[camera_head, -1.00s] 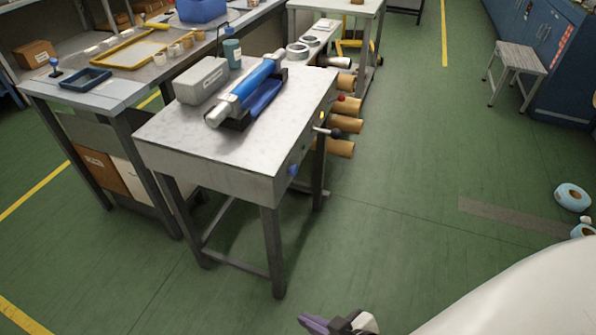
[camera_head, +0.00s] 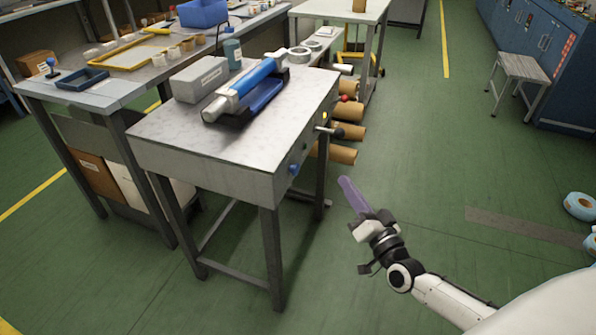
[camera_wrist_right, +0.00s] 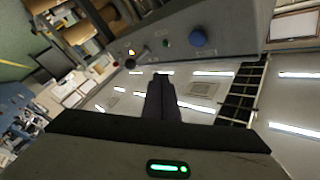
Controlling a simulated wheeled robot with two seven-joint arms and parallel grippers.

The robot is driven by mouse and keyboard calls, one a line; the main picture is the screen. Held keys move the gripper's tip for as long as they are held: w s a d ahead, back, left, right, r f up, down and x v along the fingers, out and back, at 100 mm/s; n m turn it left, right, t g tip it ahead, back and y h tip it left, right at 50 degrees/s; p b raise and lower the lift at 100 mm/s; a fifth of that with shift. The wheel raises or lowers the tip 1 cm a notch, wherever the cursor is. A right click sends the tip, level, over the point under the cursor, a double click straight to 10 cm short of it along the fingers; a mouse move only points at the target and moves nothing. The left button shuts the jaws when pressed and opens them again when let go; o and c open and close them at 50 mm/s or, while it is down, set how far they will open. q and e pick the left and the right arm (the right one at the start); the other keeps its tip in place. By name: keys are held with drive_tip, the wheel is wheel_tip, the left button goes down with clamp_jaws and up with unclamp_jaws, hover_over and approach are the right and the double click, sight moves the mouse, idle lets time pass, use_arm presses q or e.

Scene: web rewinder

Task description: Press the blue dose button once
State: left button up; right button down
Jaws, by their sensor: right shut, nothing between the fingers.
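The blue dose button (camera_head: 293,169) sits low on the right-hand face of the grey machine table (camera_head: 230,172), near its front corner. It also shows as a round blue knob in the right wrist view (camera_wrist_right: 198,39), right of and above my fingertips in the picture. My right gripper (camera_head: 346,183) is shut and empty, its purple-grey fingers pointing up and left over the floor, right of the table. The fingers also show shut in the right wrist view (camera_wrist_right: 162,82), apart from the button. My left gripper is in neither view.
A small green button (camera_wrist_right: 166,43) and a yellow light (camera_wrist_right: 131,52) share the panel. A lever with a black knob (camera_head: 338,132) sticks out farther along that face. Brown rolls (camera_head: 338,153) jut out beyond.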

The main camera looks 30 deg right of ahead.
sight(294, 169)
drive_tip(key=shift+w+a, duration=0.1)
drive_tip(key=w+a+b, duration=0.1)
drive_tip(key=w+a, duration=0.4)
drive_tip(key=w, duration=0.1)
drive_tip(key=shift+w+a, duration=0.25)
drive_tip(key=shift+a, duration=0.05)
idle(0.6)
idle(1.5)
drive_tip(key=shift+w+a, duration=0.25)
drive_tip(key=shift+w, duration=0.05)
drive_tip(key=shift+w+a, duration=0.4)
drive_tip(key=shift+w, duration=0.05)
idle(0.8)
idle(0.4)
drive_tip(key=shift+s+d, duration=0.6)
drive_tip(key=shift+s, duration=0.15)
